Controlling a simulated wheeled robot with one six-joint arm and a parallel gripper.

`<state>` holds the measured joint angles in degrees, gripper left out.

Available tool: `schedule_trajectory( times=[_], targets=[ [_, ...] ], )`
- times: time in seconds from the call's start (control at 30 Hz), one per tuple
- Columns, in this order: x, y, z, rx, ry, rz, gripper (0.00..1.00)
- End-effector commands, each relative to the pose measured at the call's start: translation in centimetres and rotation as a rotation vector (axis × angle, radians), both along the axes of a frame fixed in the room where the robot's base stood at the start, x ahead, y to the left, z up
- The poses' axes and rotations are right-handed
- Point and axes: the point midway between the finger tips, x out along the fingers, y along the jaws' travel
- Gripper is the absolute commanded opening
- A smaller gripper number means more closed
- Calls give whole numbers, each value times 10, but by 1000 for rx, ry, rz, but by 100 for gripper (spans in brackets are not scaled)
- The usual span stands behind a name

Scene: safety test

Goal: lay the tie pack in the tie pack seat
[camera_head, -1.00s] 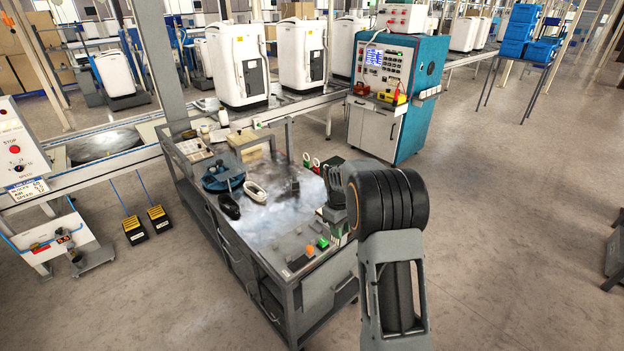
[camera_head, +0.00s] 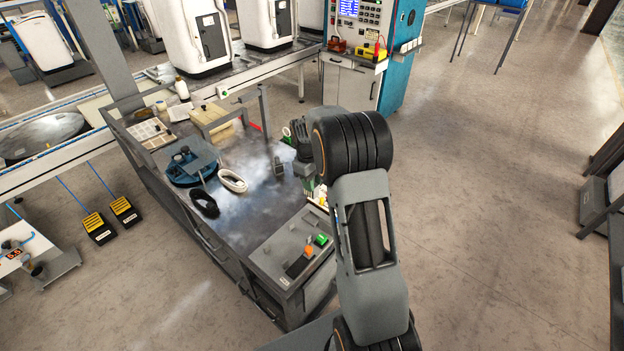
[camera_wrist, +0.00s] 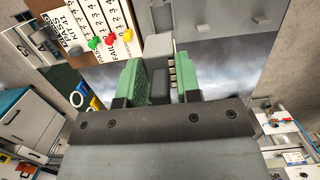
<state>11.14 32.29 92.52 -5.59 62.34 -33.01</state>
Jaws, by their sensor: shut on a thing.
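My gripper (camera_wrist: 160,82) shows in the wrist view with a green pad on each side, shut on a small grey block that I take to be the tie pack (camera_wrist: 158,46). Much of the held piece is hidden between the pads. In the head view my gripper (camera_head: 312,186) is mostly hidden behind my own arm, over the right side of the workbench (camera_head: 258,205). I cannot make out the tie pack there. I cannot tell which spot is the tie pack seat.
The bench holds a blue fixture (camera_head: 190,168), a white coil (camera_head: 232,180), a black coil (camera_head: 205,203), a small dark stand (camera_head: 279,168) and a button panel (camera_head: 292,246). A PASS/FAIL board (camera_wrist: 88,28) with coloured pins is close in the wrist view. Open floor lies to the right.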

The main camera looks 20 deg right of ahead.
Motion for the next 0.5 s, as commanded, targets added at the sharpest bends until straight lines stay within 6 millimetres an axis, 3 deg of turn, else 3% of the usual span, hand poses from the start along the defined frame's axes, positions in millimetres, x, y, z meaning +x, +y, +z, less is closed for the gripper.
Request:
schedule_trajectory(
  times=[0.5],
  targets=[
    [0, -2, -48, 0, 0, -3, 6]
  ],
)
